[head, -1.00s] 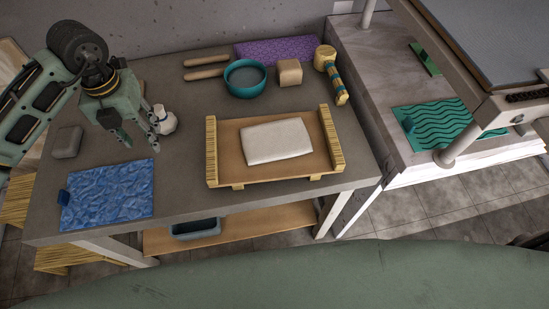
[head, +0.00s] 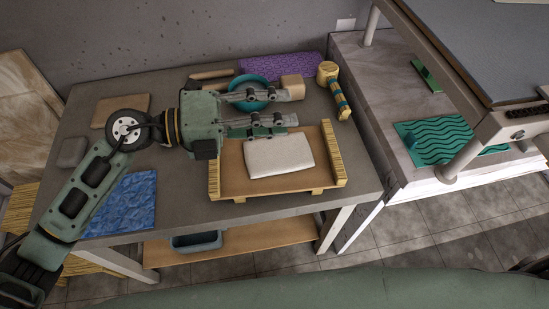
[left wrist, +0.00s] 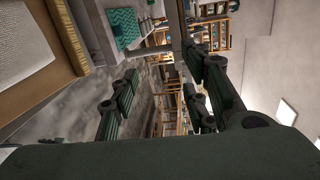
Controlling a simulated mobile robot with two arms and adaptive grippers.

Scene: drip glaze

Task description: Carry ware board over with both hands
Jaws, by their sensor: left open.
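The ware board (head: 232,180) is a tan board with ribbed yellow end pieces, lying on the grey table. A white slab (head: 279,157) rests on it. My left gripper (head: 282,112) is open and empty in the head view, reaching in from the left, its fingers pointing right above the back edge of the board. The left wrist view shows its spread fingers (left wrist: 165,100) with nothing between them. Part of the board (left wrist: 30,85) and the slab (left wrist: 22,40) show at the left of that view. My right gripper is not in view.
A teal bowl (head: 246,84), partly hidden by the gripper, a tan block (head: 292,87) and a yellow mallet (head: 333,90) stand behind the board. A blue textured mat (head: 125,203) lies left, partly covered by my arm. A neighbouring bench holds a green wavy mat (head: 440,142).

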